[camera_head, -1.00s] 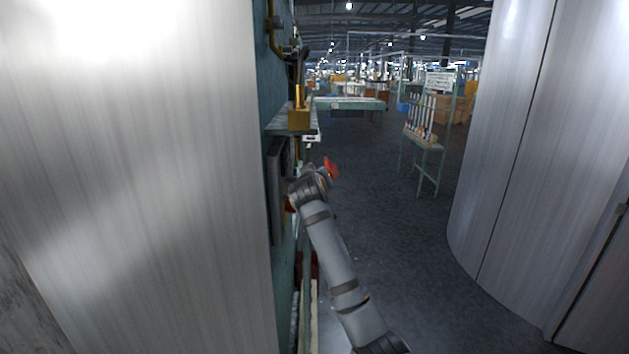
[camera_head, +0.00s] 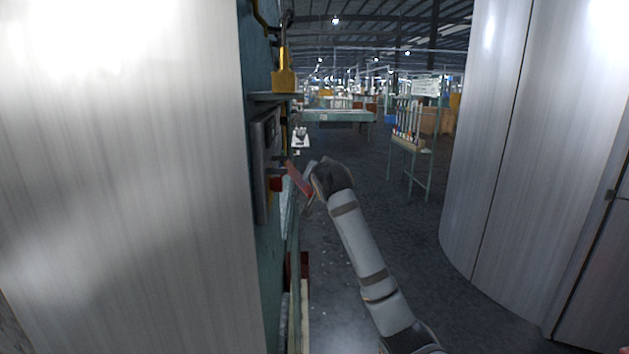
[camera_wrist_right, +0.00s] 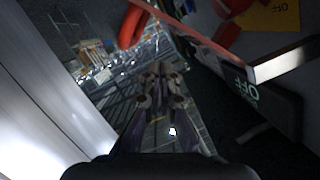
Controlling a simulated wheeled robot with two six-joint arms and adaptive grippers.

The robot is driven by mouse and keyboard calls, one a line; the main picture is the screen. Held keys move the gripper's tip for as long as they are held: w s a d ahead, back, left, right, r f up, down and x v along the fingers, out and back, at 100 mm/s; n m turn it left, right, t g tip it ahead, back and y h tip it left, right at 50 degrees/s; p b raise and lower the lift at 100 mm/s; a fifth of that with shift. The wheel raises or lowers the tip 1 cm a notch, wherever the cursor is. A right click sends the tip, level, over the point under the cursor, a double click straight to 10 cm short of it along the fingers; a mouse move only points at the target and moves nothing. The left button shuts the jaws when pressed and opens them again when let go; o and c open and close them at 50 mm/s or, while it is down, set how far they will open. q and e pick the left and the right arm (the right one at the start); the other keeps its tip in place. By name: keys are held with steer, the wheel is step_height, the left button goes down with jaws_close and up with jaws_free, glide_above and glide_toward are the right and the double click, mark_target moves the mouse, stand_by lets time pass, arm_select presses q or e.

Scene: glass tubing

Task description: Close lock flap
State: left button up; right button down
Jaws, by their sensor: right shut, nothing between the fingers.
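A red bar-like piece (camera_head: 299,179), which looks like the lock flap, sticks out from the grey switch box (camera_head: 263,165) on the green panel at left. A long red bar, seemingly the same piece, crosses the upper part of the right wrist view (camera_wrist_right: 205,38). My right gripper (camera_wrist_right: 160,78) is shut and empty, with the bar above and to the right of its fingertips. In the head view it is close to the bar's outer end, and contact cannot be told. My left gripper is not in view.
A shelf with a yellow part (camera_head: 284,80) sits above the switch box. A large metal cabinet (camera_head: 120,180) fills the left. A curved metal wall (camera_head: 505,150) stands right.

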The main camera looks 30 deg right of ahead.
mark_target(306, 193)
steer(key=f+m+b, duration=0.1)
steer(key=m+b, duration=0.1)
steer(key=b, duration=0.1)
steer(key=w+a+f+m+t+y+b, duration=0.1)
steer(key=f+m+b, duration=0.1)
steer(key=b, duration=0.2)
steer(key=a+f+m+t+b, duration=0.1)
steer(key=f+m+b, duration=0.1)
steer(key=m+b, duration=0.1)
steer(key=shift+w+a+f, duration=0.2)
steer(key=shift+w, duration=0.05)
steer(key=shift+w+a+f+m+t+b, duration=0.2)
steer(key=shift+w+a+m+b, duration=0.15)
steer(key=shift+a+m+b, duration=0.3)
steer(key=shift+w+a+f+m+t+b, duration=0.15)
steer(key=shift+w+a+m+b, duration=0.25)
steer(key=shift+m+b, duration=0.4)
steer(key=shift+a, duration=0.1)
steer(key=shift+f, duration=0.1)
